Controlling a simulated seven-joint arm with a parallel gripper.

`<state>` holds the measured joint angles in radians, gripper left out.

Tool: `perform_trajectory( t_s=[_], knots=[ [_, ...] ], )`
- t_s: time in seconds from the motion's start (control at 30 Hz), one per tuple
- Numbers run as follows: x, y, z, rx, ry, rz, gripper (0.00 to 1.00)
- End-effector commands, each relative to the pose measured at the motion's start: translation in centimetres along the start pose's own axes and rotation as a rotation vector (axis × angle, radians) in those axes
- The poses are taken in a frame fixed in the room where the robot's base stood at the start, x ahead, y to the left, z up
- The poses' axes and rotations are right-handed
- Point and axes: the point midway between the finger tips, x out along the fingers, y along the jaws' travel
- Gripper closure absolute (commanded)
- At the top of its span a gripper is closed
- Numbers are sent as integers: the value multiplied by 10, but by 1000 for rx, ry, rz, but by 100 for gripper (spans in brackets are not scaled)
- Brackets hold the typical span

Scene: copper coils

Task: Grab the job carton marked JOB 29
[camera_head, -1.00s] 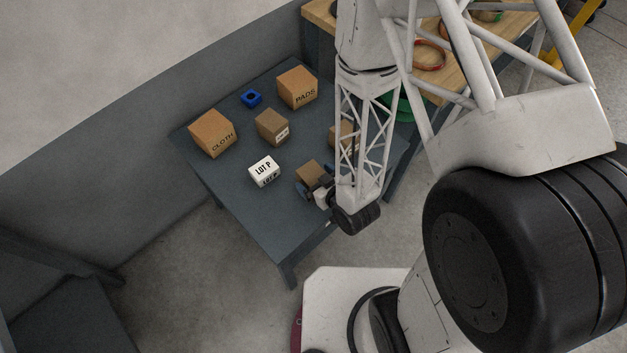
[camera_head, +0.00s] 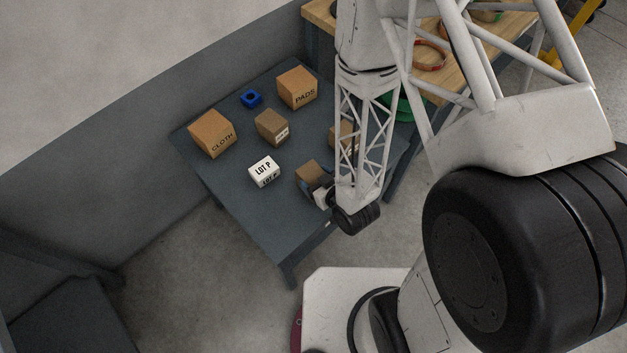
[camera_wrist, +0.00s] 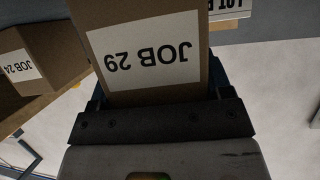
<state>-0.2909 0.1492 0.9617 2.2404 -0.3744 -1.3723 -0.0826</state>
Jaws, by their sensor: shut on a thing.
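The JOB 29 carton (camera_wrist: 145,98) is a brown box with a white label, upside down in the wrist view, close in front of my gripper. In the head view this carton (camera_head: 309,172) stands near the table's front edge, partly hidden by my gripper. My gripper (camera_head: 322,188) is shut on the carton; in the wrist view its dark jaws (camera_wrist: 160,95) lie on both sides of it. Whether the carton touches the table cannot be told.
A JOB 24 carton (camera_wrist: 30,62) sits beside it in the wrist view.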

Motion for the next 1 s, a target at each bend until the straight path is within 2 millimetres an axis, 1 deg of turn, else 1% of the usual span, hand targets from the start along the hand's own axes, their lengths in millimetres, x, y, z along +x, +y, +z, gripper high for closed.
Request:
perform_trajectory(
  t_s=[0.27, 0.47, 0.73, 1.0],
  knots=[
    [0, 0, -1, 0, 1, 0, 57],
    [-3, 0, -7, -1, 2, 0, 57],
    [-10, 0, -25, -1, 2, 0, 57],
    [-21, 0, -51, -1, 2, 0, 57]
  ],
)
